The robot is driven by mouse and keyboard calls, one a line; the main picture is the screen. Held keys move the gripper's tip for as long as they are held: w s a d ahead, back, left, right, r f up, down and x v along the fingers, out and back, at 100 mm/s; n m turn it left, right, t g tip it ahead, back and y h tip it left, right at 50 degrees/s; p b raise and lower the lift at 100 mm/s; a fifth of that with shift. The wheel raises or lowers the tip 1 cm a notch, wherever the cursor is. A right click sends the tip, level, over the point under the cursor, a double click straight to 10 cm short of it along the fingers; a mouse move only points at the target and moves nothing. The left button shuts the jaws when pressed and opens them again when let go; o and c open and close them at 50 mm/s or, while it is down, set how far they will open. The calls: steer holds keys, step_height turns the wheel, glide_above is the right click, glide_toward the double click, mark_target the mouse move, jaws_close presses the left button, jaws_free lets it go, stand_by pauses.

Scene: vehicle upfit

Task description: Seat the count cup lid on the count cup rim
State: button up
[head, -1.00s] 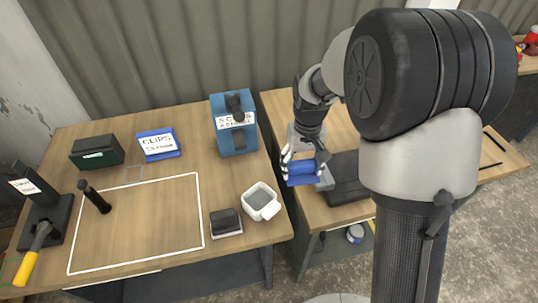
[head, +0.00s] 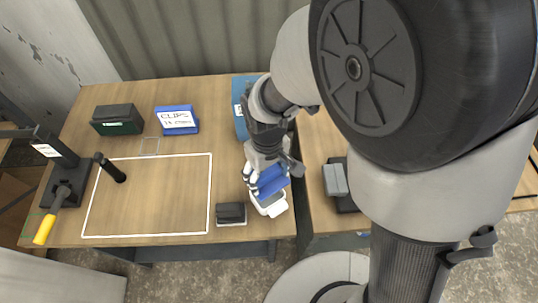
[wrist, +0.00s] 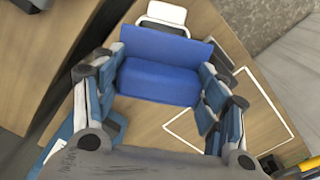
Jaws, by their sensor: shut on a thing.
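The count cup (head: 276,210) is a white, squarish cup with a tab-like handle, standing near the right front corner of the left table. My gripper (head: 265,178) is shut on the blue count cup lid (head: 272,183), above the cup and covering most of it in the head view. In the wrist view the lid (wrist: 158,78) sits between both fingers of my gripper (wrist: 160,85), and it looks tilted. A white part of the cup (wrist: 165,13) shows beyond it. I cannot tell whether lid and rim touch; the rim is mostly hidden.
A dark block on a pale base (head: 231,213) stands close left of the cup.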

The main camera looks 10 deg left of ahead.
steer(key=shift+f+b, duration=1.5)
steer(key=shift+f, duration=0.5)
steer(key=shift+f+b, duration=1.8)
steer(key=shift+f, duration=0.65)
stand_by(3.5)
